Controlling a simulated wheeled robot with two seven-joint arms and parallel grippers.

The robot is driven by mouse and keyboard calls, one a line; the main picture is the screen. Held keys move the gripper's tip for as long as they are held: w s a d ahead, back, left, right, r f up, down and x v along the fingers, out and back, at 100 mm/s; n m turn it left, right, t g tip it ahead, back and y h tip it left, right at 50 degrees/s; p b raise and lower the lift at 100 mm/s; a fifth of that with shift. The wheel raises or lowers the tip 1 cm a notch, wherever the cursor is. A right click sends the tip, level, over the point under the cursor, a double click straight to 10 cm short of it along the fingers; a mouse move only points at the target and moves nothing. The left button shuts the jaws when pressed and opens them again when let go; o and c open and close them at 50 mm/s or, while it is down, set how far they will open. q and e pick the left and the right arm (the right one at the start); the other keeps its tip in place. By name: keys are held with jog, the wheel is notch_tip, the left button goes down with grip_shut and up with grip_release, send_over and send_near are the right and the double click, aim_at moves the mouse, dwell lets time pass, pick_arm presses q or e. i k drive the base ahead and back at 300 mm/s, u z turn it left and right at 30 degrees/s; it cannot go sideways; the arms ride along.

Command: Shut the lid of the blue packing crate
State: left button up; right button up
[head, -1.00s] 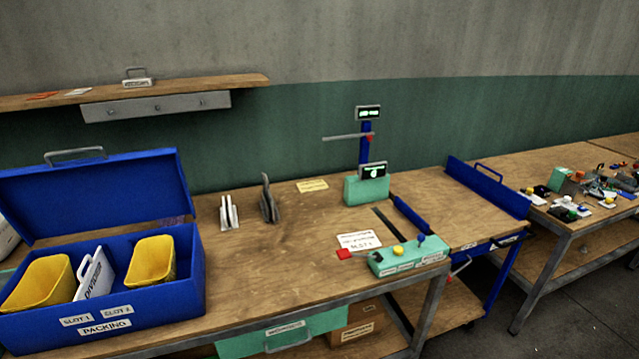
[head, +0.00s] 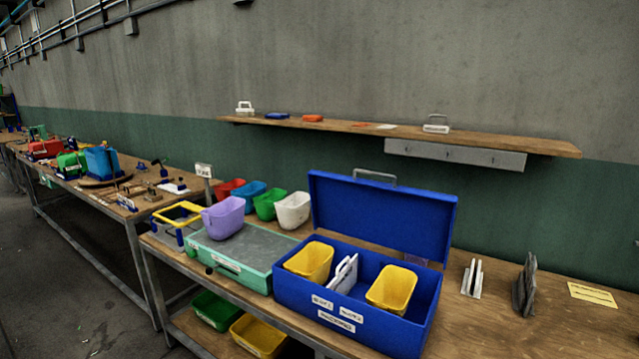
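The blue packing crate (head: 428,318) stands on the wooden bench, right of centre in the head view. Its blue lid (head: 383,213) is open and stands up at the back, with a grey handle (head: 375,175) on its top edge. Inside the crate are a yellow bin (head: 311,261) on the left, a white divider (head: 344,273) in the middle and another yellow bin (head: 392,289) on the right. Neither of my grippers shows in the head view.
A green-framed tray (head: 238,258) sits against the crate's left side. A purple bin (head: 223,217) and several coloured bins are nearby. A wall shelf (head: 480,139) runs above the lid. Grey upright plates (head: 525,286) stand to the right. Bench space before them is clear.

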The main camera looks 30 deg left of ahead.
aim_at(417, 222)
jog(key=z, duration=1.1)
jog(key=i, duration=1)
jog(key=u, duration=1.55)
